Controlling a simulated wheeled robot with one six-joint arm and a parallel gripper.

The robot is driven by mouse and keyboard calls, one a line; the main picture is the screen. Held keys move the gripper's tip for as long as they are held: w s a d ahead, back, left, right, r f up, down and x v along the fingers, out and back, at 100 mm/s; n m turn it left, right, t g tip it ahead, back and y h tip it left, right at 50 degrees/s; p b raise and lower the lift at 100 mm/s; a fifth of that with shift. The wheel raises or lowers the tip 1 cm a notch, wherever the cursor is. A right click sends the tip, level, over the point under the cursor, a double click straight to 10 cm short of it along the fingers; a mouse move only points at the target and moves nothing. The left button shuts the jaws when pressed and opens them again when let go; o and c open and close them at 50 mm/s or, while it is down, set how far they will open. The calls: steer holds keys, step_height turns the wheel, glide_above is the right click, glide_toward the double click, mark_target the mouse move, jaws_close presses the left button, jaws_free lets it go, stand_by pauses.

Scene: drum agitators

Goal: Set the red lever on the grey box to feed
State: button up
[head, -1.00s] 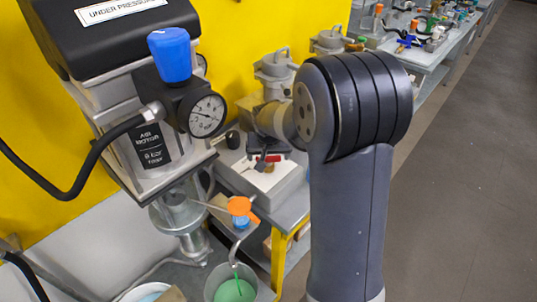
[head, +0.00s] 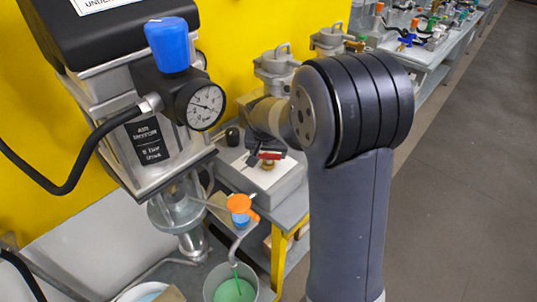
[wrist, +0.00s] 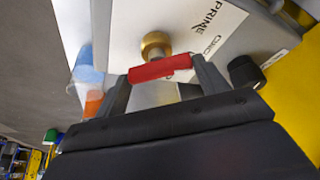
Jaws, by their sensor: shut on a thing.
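The red lever (wrist: 160,68) lies between the two fingers of my gripper (wrist: 161,72) in the wrist view, and the gripper is shut on it. A round brass fitting (wrist: 155,43) shows just beyond the lever. The grey box (head: 282,187) has a white label plate (wrist: 213,22); PRIME and a second, partly hidden word can be read. No feed mark is legible, and I cannot tell which mark the lever points at. In the head view, the red lever (head: 270,156) shows small on top of the box, with my dark gripper (head: 266,146) over it.
A dark round knob (wrist: 243,71) stands beside the gripper on the box. The air motor with its gauge (head: 204,105) and blue knob (head: 172,45) stands at left. An orange handle (head: 239,203) and a bucket of green liquid (head: 232,288) are below. Clear floor lies at right.

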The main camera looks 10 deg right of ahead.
steer(key=m+b, duration=0.1)
steer(key=m, duration=0.1)
steer(key=m+g+h+b, duration=0.1)
steer(key=m+b, duration=0.1)
steer(key=shift+w+a+f, duration=0.1)
steer(key=shift+a+f, duration=0.05)
steer(key=m+g+h+b, duration=0.1)
steer(key=m, duration=0.3)
steer(key=m+g, duration=0.1)
steer(key=m, duration=0.1)
steer(key=m+h, duration=0.1)
steer(key=m, duration=0.1)
steer(key=shift+w+a+m+g, duration=0.1)
steer(key=shift+w+m+g, duration=0.05)
steer(key=shift+m+g, duration=0.2)
steer(key=shift+m+g+p, duration=0.35)
steer(key=shift+m+g, duration=0.4)
steer(key=shift+m, duration=0.9)
steer(key=o, duration=1)
steer(key=shift+w, duration=0.1)
steer(key=shift+r, duration=0.25)
